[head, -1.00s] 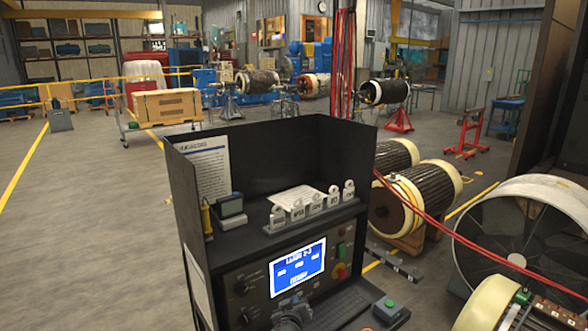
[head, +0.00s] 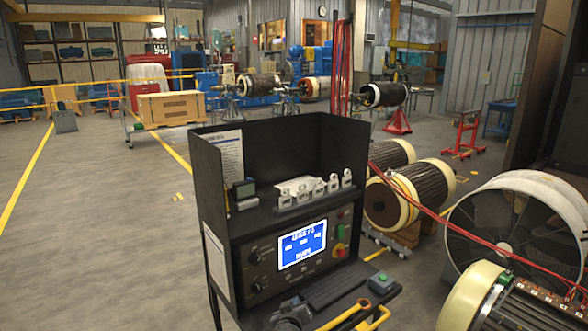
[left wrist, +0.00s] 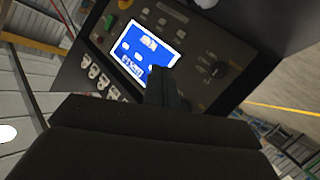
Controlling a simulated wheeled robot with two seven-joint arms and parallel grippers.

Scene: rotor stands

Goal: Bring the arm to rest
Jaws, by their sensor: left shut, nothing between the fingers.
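My left gripper (head: 290,316) shows at the bottom edge of the head view, low in front of the black test console (head: 262,222). In the left wrist view its fingers (left wrist: 165,88) are together with nothing between them. They overlap the lower part of the console's lit blue screen (left wrist: 146,48) in that picture; I cannot tell the gap. The same screen (head: 302,245) is clear of the gripper in the head view. My right gripper is not in view.
The console carries a row of white tagged pieces (head: 314,190), a small meter (head: 245,192) and a green button (head: 382,278). Yellow bars (head: 352,314) show at the bottom edge. Rotors (head: 408,200) and a large drum (head: 525,225) stand at right. Open floor (head: 95,230) lies left.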

